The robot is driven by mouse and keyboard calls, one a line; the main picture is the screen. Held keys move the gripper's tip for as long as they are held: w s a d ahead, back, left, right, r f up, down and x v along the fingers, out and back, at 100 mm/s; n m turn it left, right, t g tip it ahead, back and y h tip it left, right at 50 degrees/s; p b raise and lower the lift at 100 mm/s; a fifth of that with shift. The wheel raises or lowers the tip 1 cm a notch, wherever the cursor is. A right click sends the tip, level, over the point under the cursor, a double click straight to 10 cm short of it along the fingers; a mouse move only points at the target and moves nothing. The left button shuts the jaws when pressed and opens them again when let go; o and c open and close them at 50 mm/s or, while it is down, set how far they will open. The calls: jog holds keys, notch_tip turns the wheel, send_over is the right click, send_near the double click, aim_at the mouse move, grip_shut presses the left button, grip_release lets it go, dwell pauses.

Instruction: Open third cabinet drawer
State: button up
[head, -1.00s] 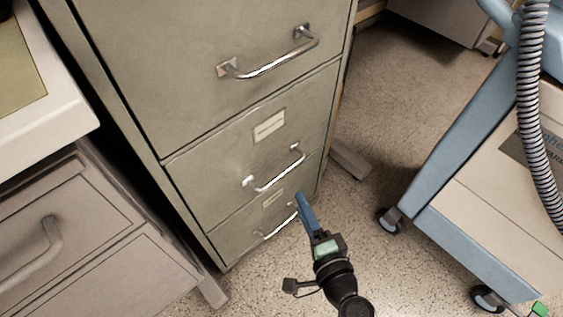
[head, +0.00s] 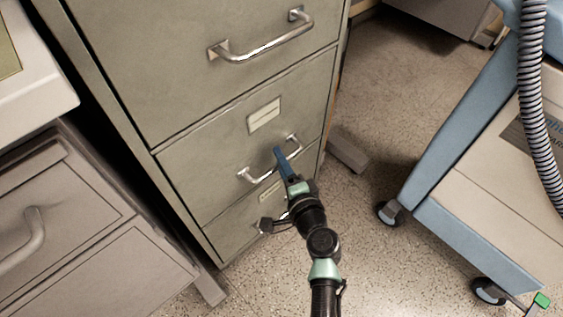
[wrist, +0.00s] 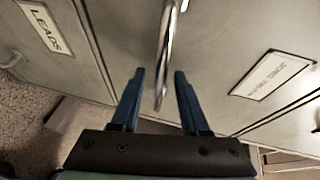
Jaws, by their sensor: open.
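The grey-green filing cabinet (head: 190,100) stands left of centre in the head view. Its third drawer (head: 215,155), above the bottom drawer, is closed and has a label (head: 264,116) and a metal bar handle (head: 244,175). My gripper (head: 281,155) is at this handle, with blue fingers pointing at the drawer front. In the wrist view, my gripper (wrist: 160,75) is open. The handle (wrist: 166,50) runs lengthwise between and beyond the two fingers, with a gap on each side. I cannot tell whether the fingers touch it in depth.
The bottom drawer (head: 230,228) is closed; its label reads "LEADS" (wrist: 45,27). A larger drawer handle (head: 262,45) sits above. A grey drawer unit (head: 90,230) stands left. A blue-and-cream wheeled cart (head: 470,220) stands right. Speckled floor (head: 370,110) lies between cabinet and cart.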

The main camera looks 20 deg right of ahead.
jog(key=shift+c, duration=0.2)
grip_shut()
dwell(1.1)
